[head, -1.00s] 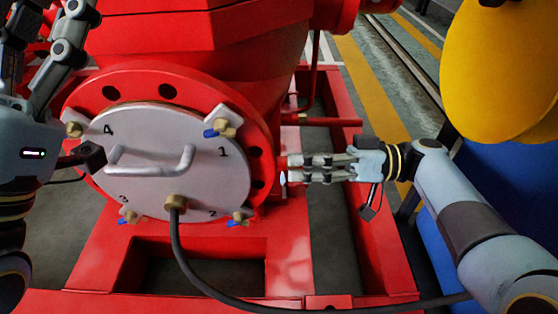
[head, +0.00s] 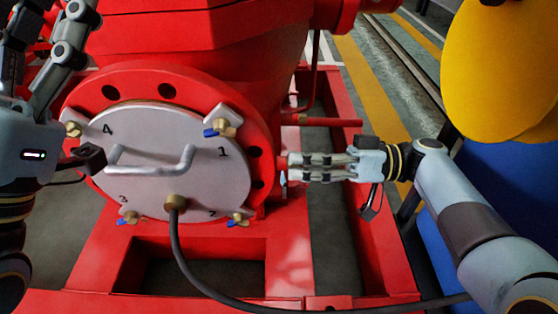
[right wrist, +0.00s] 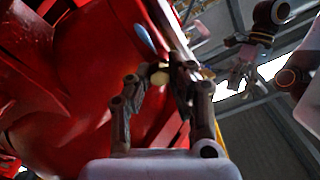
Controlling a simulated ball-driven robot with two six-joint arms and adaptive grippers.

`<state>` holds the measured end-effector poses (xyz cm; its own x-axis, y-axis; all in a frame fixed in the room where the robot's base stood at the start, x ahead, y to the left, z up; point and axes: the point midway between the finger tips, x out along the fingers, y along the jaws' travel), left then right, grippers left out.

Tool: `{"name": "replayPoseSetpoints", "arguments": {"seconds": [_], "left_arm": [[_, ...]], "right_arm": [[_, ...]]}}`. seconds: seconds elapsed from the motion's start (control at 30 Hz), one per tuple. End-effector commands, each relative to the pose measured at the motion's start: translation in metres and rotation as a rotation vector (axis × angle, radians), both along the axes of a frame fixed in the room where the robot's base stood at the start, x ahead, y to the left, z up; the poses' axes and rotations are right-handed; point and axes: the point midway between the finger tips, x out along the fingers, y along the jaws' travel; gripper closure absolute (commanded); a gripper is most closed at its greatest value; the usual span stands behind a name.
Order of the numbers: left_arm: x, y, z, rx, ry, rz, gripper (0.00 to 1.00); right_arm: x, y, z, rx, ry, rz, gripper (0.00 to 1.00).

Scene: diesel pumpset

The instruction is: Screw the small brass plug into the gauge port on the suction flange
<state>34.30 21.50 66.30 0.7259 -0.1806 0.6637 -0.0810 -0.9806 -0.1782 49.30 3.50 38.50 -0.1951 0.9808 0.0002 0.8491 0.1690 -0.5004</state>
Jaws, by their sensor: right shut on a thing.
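The suction flange (head: 225,95) is a large red ring with bolt holes, and a grey cover plate (head: 215,165) is fixed over its middle. My right gripper (head: 286,168) points left at the flange's right side, its fingertips close to the red body. In the right wrist view its fingers (right wrist: 162,82) are closed around the small brass plug (right wrist: 158,76), in front of the red surface. The fingers hide the gauge port, so I cannot tell whether the plug touches it. My left gripper (head: 45,25) is at the upper left, fingers spread, with its tips near the picture's edge.
The cover has a handle (head: 150,165), brass nuts with blue wings, and a black cable (head: 190,270) running to the lower right. A yellow disc (head: 500,70) stands at the right. Red base rails (head: 350,220) lie below.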

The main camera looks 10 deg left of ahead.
Motion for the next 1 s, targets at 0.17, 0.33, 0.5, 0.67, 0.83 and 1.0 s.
{"name": "replayPoseSetpoints", "arguments": {"seconds": [0.17, 0.33, 0.5, 0.67, 0.83, 1.0], "left_arm": [[0.0002, 0.0000, -0.0014, 0.000, 0.002, 0.000, 0.60], [0.0003, 0.0000, -0.0035, 0.000, 0.004, 0.000, 0.60], [0.0004, 0.0000, -0.0054, 0.000, 0.006, 0.000, 0.60], [0.0005, 0.0000, -0.0056, 0.000, 0.006, 0.000, 0.60], [0.0004, 0.0000, -0.0056, 0.000, 0.006, 0.000, 0.60], [0.0005, -0.0001, -0.0055, 0.000, 0.006, 0.000, 0.60]], "right_arm": [[-0.0002, 0.0002, -0.0004, 0.000, 0.000, 0.000, 1.00], [-0.0002, 0.0008, -0.0003, 0.000, 0.000, 0.000, 1.00], [-0.0004, 0.0012, -0.0005, 0.001, 0.000, 0.000, 1.00], [-0.0003, 0.0016, 0.0001, 0.001, 0.000, 0.000, 1.00], [-0.0004, 0.0018, 0.0001, -0.005, 0.032, 0.000, 1.00], [-0.0005, 0.0018, 0.0002, -0.068, 0.348, 0.000, 1.00]]}}
